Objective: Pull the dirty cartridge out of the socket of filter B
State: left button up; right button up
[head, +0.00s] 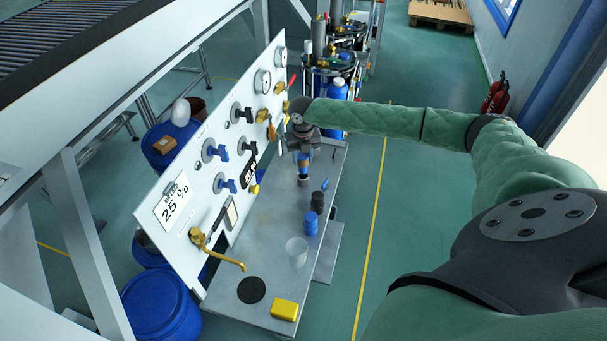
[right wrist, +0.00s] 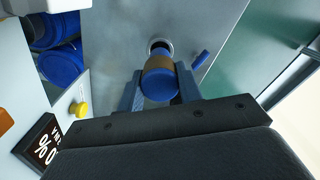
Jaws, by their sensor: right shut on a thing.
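The dirty cartridge (right wrist: 158,76) has a blue cap and a brown band. In the right wrist view it sits between the two fingers of my right gripper (right wrist: 158,90), which is shut on it. Just beyond it is a round light-rimmed socket (right wrist: 160,41) with a dark opening partly showing. The cartridge's far end overlaps this opening, and I cannot tell whether it is still inside. In the head view my right gripper (head: 302,154) points down over the bench beside the panel, with the cartridge's blue and brown showing under it. No filter B label is readable. My left gripper is not in view.
The white panel (head: 178,200) with valves and gauges stands left of the gripper. On the metal bench (head: 270,225) are a blue cylinder (head: 311,224), a dark one (head: 317,202), a clear cup (head: 296,252), a black disc (head: 251,290) and a yellow block (head: 284,309). A brass spout (head: 222,256) juts out.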

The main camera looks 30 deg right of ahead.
aim_at(303, 156)
jog(key=shift+r+p, duration=1.4)
jog(key=shift+r, duration=0.7)
jog(key=shift+r, duration=0.1)
jog(key=shift+r+p, duration=1)
jog(key=shift+r, duration=2.65)
